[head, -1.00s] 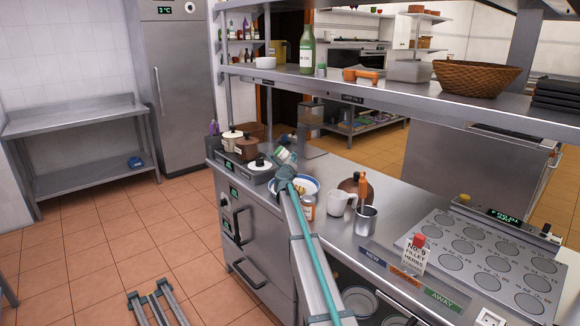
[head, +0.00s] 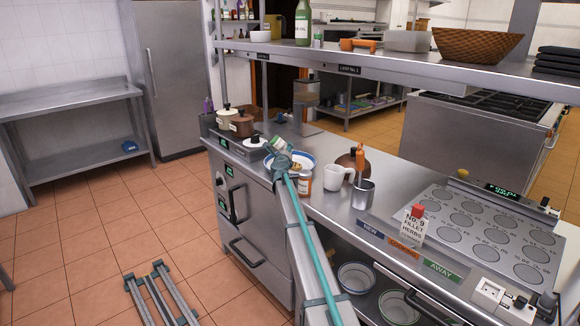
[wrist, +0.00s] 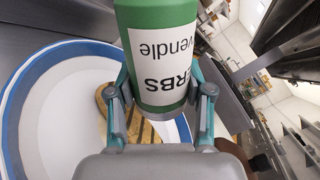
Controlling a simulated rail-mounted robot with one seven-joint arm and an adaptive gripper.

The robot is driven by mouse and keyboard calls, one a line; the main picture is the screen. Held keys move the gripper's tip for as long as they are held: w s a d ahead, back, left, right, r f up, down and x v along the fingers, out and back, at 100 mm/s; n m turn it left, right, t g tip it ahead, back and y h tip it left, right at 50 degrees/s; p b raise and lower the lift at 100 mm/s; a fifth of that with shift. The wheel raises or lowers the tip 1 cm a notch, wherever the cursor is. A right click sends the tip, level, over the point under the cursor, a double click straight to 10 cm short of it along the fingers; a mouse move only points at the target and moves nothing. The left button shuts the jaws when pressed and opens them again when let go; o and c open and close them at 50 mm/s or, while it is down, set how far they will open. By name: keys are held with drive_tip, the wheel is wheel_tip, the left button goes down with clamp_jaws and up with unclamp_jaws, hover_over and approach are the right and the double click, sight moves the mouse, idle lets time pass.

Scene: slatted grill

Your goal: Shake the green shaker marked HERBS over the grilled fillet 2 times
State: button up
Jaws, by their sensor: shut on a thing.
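My gripper (wrist: 162,98) is shut on the green shaker (wrist: 150,14), whose white label shows part of the word HERBS in the wrist view. In the head view the shaker (head: 276,143) is held tilted above the near-left side of the blue-rimmed plate (head: 312,157). My gripper (head: 283,162) and arm cover part of that plate. The grilled fillet (wrist: 102,98), tan with dark stripes, lies on the white plate (wrist: 52,122) in the wrist view, partly hidden behind the shaker and a finger. The shaker's top is not clearly visible.
An orange jar (head: 304,182), a white mug (head: 338,176) and a metal cup (head: 363,194) stand just right of my arm. Pots (head: 242,126) stand behind left. A shelf (head: 400,65) hangs over the counter. A ticket (head: 411,228) reads No. 9 fillet herbs.

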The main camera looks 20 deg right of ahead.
sight(285, 143)
wheel_tip(285, 143, up, 7)
drive_tip(key=p, duration=0.6)
drive_tip(key=shift+p, duration=0.4)
drive_tip(key=shift+f, duration=0.1)
wheel_tip(285, 143, down, 7)
drive_tip(key=b, duration=0.6)
drive_tip(key=shift+f, duration=0.1)
drive_tip(key=shift+r, duration=0.2)
wheel_tip(285, 143, up, 7)
drive_tip(key=p, duration=0.7)
